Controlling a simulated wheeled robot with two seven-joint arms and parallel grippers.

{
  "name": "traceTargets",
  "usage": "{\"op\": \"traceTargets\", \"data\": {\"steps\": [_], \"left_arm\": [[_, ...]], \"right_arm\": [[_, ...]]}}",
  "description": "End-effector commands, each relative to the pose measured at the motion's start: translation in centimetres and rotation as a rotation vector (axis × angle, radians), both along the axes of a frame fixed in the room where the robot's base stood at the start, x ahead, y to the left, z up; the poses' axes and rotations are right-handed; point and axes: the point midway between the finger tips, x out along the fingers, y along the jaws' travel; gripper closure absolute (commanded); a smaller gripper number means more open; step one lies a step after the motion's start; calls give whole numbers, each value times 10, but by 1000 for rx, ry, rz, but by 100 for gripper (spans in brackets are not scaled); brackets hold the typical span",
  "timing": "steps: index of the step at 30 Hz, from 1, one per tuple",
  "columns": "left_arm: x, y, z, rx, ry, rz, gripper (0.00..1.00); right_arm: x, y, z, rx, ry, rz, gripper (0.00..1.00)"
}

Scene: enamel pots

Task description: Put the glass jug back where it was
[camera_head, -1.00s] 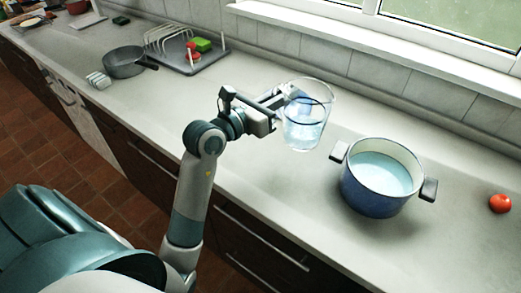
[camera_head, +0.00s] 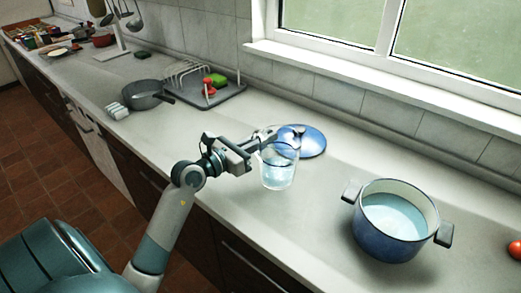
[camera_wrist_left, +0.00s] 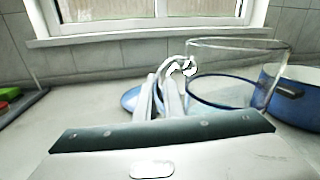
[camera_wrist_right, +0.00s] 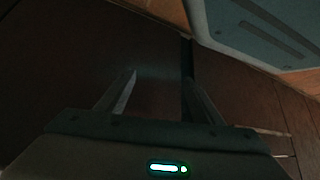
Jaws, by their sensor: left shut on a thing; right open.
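The clear glass jug (camera_head: 279,173), holding some water, is upright in my left gripper (camera_head: 268,136) in the head view. It hides part of the counter and the front of the blue lid behind it. In the left wrist view the fingers (camera_wrist_left: 172,88) are at the left side of the jug (camera_wrist_left: 228,75). I cannot tell whether its base touches the counter. My right gripper (camera_wrist_right: 160,85) is open and empty in its dark wrist view, with dark cabinet fronts beyond it.
A blue pot (camera_head: 388,243) of pale liquid stands right of the jug. A blue lid (camera_head: 309,143) lies behind the jug. A dish rack (camera_head: 186,75) and a grey pan (camera_head: 143,94) are to the left. A tomato (camera_head: 515,248) is at far right. Counter between jug and pot is clear.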

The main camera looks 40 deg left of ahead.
Motion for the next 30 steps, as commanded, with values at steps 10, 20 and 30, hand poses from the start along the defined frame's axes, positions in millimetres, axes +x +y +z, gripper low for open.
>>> {"op": "traceTargets", "data": {"steps": [10, 20, 30], "left_arm": [[0, 16, -7, -1, -5, 0, 100], [0, 16, -15, -3, -1, -1, 100], [0, 16, -47, -2, -4, 0, 100]], "right_arm": [[10, 4, 7, 8, -26, 2, 39], [5, 6, 5, 10, -19, 1, 39], [7, 9, 5, 14, -23, 0, 39]]}}
